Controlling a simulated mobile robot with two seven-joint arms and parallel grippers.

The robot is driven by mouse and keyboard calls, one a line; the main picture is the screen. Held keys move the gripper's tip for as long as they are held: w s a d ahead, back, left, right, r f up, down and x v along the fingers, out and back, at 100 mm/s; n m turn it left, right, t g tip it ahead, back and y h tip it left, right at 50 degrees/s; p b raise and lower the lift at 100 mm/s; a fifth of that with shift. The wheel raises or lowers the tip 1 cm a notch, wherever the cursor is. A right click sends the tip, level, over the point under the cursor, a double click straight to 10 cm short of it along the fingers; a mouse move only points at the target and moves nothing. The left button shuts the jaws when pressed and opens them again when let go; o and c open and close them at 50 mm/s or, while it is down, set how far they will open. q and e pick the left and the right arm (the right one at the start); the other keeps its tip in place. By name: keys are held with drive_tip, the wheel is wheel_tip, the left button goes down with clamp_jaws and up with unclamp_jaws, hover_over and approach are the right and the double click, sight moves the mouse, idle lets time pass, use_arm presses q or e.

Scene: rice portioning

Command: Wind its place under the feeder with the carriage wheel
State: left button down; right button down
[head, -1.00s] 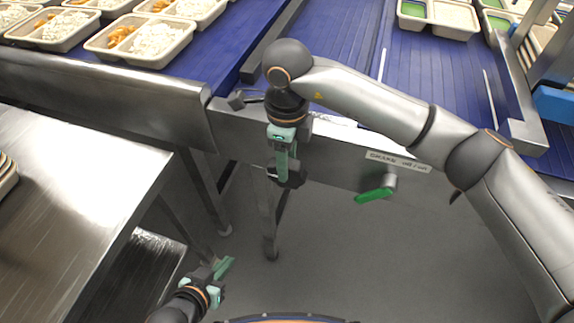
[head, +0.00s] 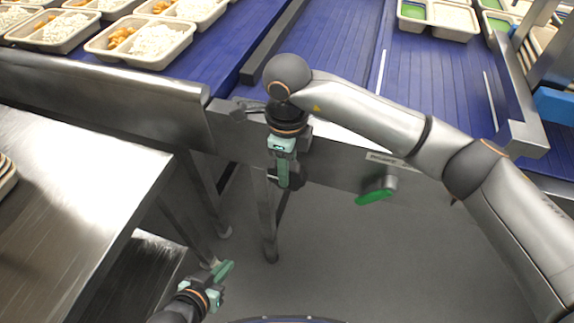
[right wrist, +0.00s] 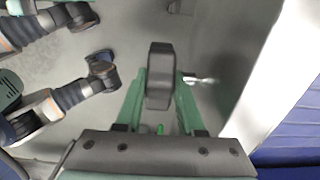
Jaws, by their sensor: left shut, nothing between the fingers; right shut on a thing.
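My right gripper (head: 284,182) reaches down at the front face of the conveyor frame. It is shut on a dark knob-like part (right wrist: 159,75), which stands between the green fingers in the right wrist view. This looks like the grip of the carriage wheel; the arm and gripper hide most of it in the head view. A thin bright shaft (right wrist: 201,80) shows just right of it in the right wrist view. My left gripper (head: 220,273) is shut and empty, low at the left over the floor. I cannot make out the feeder.
Filled trays (head: 141,52) stand on the blue belt (head: 225,45) at upper left. A steel table (head: 80,220) is at left. The floor below the frame is clear.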

drive_tip(key=shift+a+h, duration=0.2)
drive_tip(key=shift+h, duration=0.4)
drive_tip(key=shift+w+a+f+g+h+b, duration=0.1)
drive_tip(key=shift+g+h+b, duration=0.15)
drive_tip(key=shift+h, duration=0.35)
drive_tip(key=shift+a+g+h+b, duration=0.15)
drive_tip(key=shift+g+h, duration=0.2)
drive_tip(key=shift+h, duration=0.25)
drive_tip(key=shift+d, duration=0.1)
drive_tip(key=c, duration=1)
unclamp_jaws()
drive_tip(key=shift+o, duration=1)
